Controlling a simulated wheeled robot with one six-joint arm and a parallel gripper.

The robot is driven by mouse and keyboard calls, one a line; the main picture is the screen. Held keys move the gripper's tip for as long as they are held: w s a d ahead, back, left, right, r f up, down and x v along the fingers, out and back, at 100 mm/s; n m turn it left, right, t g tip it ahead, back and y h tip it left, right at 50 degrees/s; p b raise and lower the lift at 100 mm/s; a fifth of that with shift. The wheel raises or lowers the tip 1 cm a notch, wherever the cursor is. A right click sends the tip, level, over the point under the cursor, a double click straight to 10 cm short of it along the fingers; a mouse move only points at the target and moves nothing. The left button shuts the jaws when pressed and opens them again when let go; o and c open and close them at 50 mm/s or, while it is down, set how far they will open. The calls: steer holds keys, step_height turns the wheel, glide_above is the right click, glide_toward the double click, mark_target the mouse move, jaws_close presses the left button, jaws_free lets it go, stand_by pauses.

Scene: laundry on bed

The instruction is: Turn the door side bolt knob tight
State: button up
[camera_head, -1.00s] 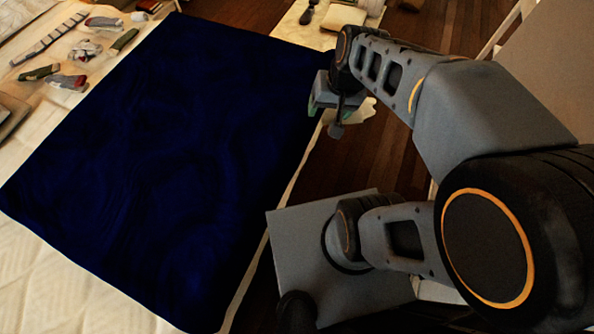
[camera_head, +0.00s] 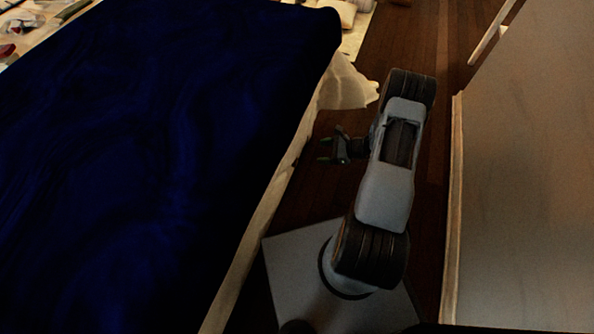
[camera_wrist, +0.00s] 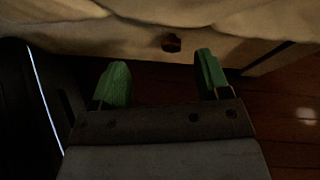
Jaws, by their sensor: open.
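A small dark reddish-brown knob (camera_wrist: 171,43) shows in the wrist view, set in the pale side of the bed beneath the draped cloth. The knob cannot be made out in the head view. My gripper (camera_wrist: 161,78) is open and empty, its two green fingers apart. In the head view my gripper (camera_head: 326,149) is beside the bed's right edge, pointing left toward it. The knob's finer shape is lost in shadow.
The bed with its dark blue cover (camera_head: 150,150) fills the left. A pale cloth (camera_head: 348,85) hangs off its edge. A large pale panel (camera_head: 525,190) stands at the right. A strip of wooden floor (camera_head: 430,180) runs between them, narrow around my arm.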

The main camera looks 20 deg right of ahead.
mark_target(297, 162)
step_height(297, 162, down, 9)
steer(key=d+m+t+b, duration=0.1)
steer(key=m+t+b, duration=0.1)
steer(key=m, duration=0.1)
steer(key=shift+h, duration=0.3)
steer(key=b+x, duration=0.4)
steer(key=x, duration=0.7)
steer(key=shift+a+b, duration=0.3)
steer(key=shift+b, duration=0.1)
steer(key=shift+w+a+f, duration=0.25)
steer(key=shift+w+a, duration=0.1)
steer(key=shift+a, duration=0.2)
steer(key=shift+c, duration=0.3)
steer(key=c, duration=0.8)
